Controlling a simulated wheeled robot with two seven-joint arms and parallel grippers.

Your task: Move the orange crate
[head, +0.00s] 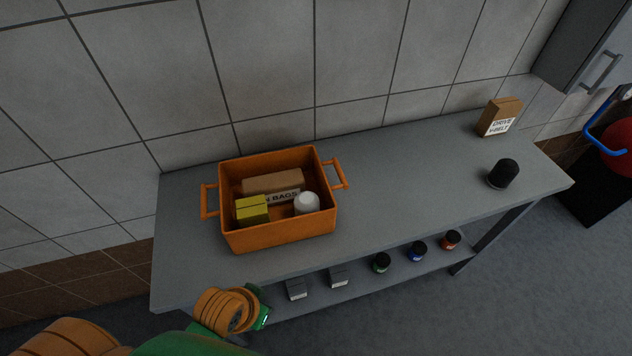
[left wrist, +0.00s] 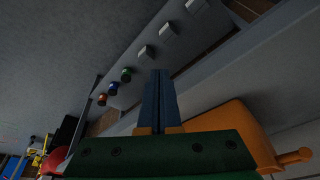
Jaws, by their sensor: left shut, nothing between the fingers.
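The orange crate (head: 281,236) stands upright on the left part of the grey workbench (head: 400,196), with a handle at each end. It holds a brown box (head: 272,182), a yellow-green box (head: 251,210) and a white rounded item (head: 307,203). In the left wrist view, the crate (left wrist: 232,116) is at the lower right, partly hidden by my gripper body. My left gripper (left wrist: 159,76) is shut with its blue fingers together and empty. In the head view, my left wrist is in front of the bench's front edge, below the crate and apart from it. My right gripper is not in view.
A black rounded item (head: 504,173) and a brown drive-belt box (head: 500,117) stand at the bench's right. The bench middle is clear. A tiled wall (head: 355,60) runs behind.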

